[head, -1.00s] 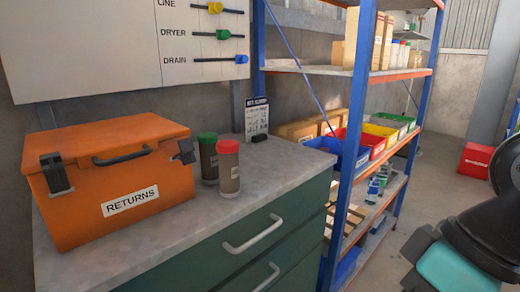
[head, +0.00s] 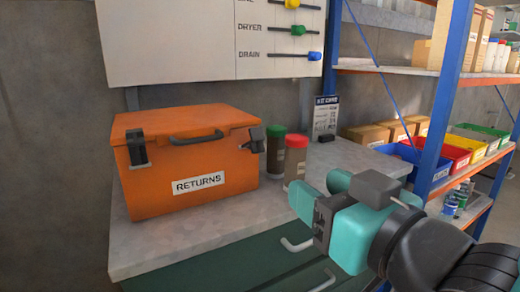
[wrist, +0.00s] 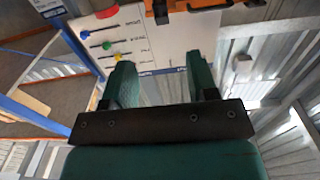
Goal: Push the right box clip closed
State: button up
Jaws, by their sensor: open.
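The orange box (head: 215,150) labelled RETURNS stands on the grey counter, lid down. Its left clip (head: 137,149) lies flat against the front. Its right clip (head: 250,140) sticks out from the front right corner, away from the box. My teal gripper (head: 318,192) is right of the box and nearer the camera, apart from it; its tips are hard to make out in the head view. In the wrist view my gripper (wrist: 160,72) is open and empty, fingers apart. An orange part with dark pieces, apparently the box (wrist: 218,3), shows at that view's top edge.
A green-capped jar (head: 275,158) and a red-capped jar (head: 295,160) stand close right of the box, between it and my gripper. A small sign (head: 325,118) is behind. The wall panel (head: 200,55) hangs above; shelving (head: 445,110) stands right.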

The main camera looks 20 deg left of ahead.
aim_at(257, 130)
jog(key=p+x, duration=0.2)
jog(key=x, duration=1.4)
jog(key=shift+w+a+p, duration=0.2)
jog(key=shift+w+p, duration=0.1)
jog(key=c, duration=0.9)
jog(key=r+h+p, duration=0.1)
jog(key=p, duration=0.2)
jog(key=shift+r+g, duration=0.1)
jog(key=shift+g, duration=0.3)
jog(key=p, duration=0.2)
jog(key=r+g+h+p, duration=0.1)
jog(key=p, duration=0.1)
jog(key=shift+w+a+h, duration=0.15)
jog(key=shift+h, duration=0.15)
jog(key=g+h+p, duration=0.1)
jog(key=p, duration=0.1)
jog(key=g+h+p, duration=0.1)
jog(key=p, duration=0.2)
jog(key=shift+w+a+r, duration=0.2)
jog(key=shift+a+r, duration=0.05)
jog(key=shift+r, duration=0.05)
jog(key=shift+w+a+g+h+p, duration=0.1)
jog(key=shift+g+h+p, duration=0.35)
jog(key=shift+p, duration=0.65)
jog(key=shift+f+h, duration=0.15)
jog(key=shift+h, duration=0.1)
